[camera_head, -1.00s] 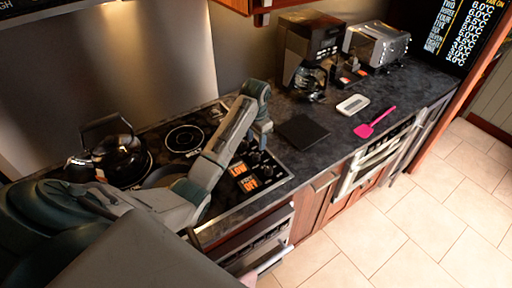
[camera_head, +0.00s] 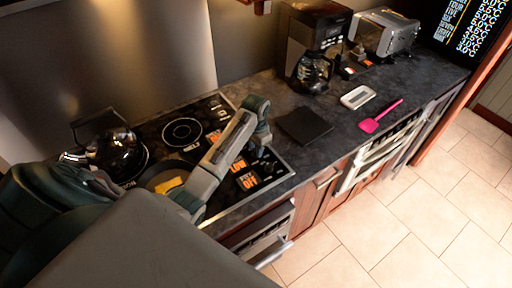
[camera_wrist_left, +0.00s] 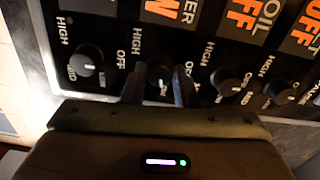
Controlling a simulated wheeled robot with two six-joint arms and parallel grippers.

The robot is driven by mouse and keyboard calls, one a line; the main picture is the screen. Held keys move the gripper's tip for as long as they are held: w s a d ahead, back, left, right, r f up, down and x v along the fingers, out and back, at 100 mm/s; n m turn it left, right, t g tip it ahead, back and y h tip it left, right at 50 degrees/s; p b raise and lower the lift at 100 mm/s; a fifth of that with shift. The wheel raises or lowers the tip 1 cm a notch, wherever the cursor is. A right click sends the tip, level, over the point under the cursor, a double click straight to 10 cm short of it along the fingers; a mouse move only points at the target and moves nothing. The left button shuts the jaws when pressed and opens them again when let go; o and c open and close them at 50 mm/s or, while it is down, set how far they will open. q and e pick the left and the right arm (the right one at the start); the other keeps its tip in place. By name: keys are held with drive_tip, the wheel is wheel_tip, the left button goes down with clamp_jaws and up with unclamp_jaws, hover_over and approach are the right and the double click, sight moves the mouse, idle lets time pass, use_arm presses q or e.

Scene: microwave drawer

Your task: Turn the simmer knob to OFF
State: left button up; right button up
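The control panel (camera_head: 275,168) is at the front right of the black stove, with orange LOW and OFF tiles. In the left wrist view a row of dark round knobs runs below the tiles. One knob (camera_wrist_left: 160,76) sits under a cropped label ending in "ER" and an orange tile showing only a "W". My left gripper (camera_wrist_left: 160,90) is over this panel, its two dark fingers apart, one on each side of that knob. I cannot tell whether they touch it. In the head view the gripper (camera_head: 262,143) hides part of the knob row. My right gripper is not in view.
A kettle (camera_head: 112,150) stands on the rear left burner; a pan (camera_head: 158,177) with something yellow is partly hidden by my arm. A black mat (camera_head: 304,125), white dish (camera_head: 357,97) and pink spatula (camera_head: 380,116) lie on the counter. A coffee maker (camera_head: 313,50) and toaster (camera_head: 385,33) stand behind.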

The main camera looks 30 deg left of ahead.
use_arm(q)
drive_tip(key=shift+c, duration=0.4)
drive_tip(key=n, duration=0.8)
drive_tip(key=shift+n, duration=0.4)
drive_tip(key=n, duration=0.3)
drive_tip(key=shift+n, duration=0.9)
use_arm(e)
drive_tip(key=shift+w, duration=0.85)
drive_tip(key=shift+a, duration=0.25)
use_arm(q)
drive_tip(key=o, duration=1)
drive_tip(key=shift+w, duration=0.1)
